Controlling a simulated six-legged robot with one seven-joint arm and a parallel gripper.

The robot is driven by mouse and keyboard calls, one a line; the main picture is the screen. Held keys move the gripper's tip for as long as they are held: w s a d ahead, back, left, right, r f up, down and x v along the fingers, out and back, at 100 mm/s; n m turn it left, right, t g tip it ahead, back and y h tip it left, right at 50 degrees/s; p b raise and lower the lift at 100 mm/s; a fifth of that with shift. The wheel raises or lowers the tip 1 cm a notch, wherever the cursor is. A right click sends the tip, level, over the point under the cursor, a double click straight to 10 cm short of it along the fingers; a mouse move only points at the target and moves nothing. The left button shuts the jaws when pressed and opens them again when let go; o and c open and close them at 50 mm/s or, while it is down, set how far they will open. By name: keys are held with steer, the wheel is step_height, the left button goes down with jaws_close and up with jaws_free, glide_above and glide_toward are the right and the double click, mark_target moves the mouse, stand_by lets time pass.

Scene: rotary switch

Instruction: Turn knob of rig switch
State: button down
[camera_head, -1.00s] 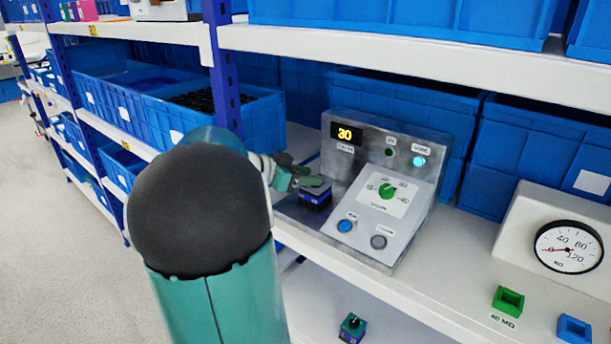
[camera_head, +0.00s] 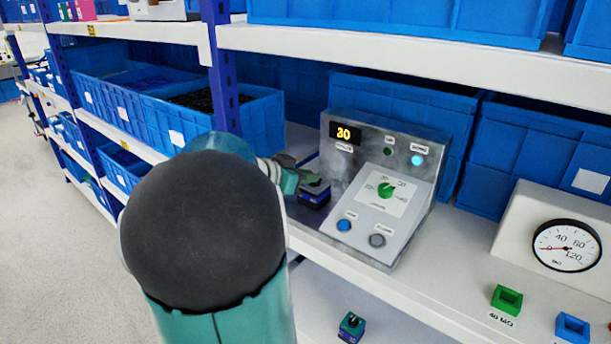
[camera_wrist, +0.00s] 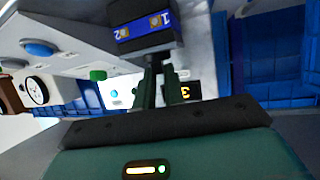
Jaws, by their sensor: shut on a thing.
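A small dark switch block (camera_head: 314,196) with a blue face sits at the left end of the shelf, beside the metal rig panel. In the wrist view the block (camera_wrist: 147,32) shows the labels 1 and 2 on its blue face. My gripper (camera_head: 302,183) is at the top of this block, and its fingers (camera_wrist: 159,82) are shut on its small knob, which they mostly hide. The rig panel (camera_head: 408,165) carries a green dial knob (camera_head: 385,190) and an orange display (camera_head: 345,133) reading 30. A cyan lamp (camera_head: 417,160) is lit.
A white gauge box (camera_head: 520,225) stands to the right, with a green block (camera_head: 507,299) and a blue block (camera_head: 572,328) before it. Blue bins (camera_head: 215,118) fill the shelf behind. A shelf post (camera_head: 221,70) stands near my arm. Another small switch block (camera_head: 352,326) is on the lower shelf.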

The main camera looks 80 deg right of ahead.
steer(key=n+t+h, duration=0.1)
steer(key=n+t, duration=0.1)
steer(key=n+t+h, duration=0.1)
steer(key=n+t, duration=0.1)
steer(key=shift+s+a+r, duration=0.1)
steer(key=shift+s+a, duration=0.05)
steer(key=shift+a, duration=0.05)
steer(key=shift+s+n+t+h, duration=0.2)
steer(key=shift+n+t+h, duration=0.2)
steer(key=shift+n+t, duration=1.3)
steer(key=shift+a+t, duration=0.1)
steer(key=shift+t, duration=0.2)
steer(key=c, duration=1.4)
jaws_free()
steer(key=shift+w, duration=0.15)
steer(key=shift+o, duration=0.3)
steer(key=shift+s, duration=0.3)
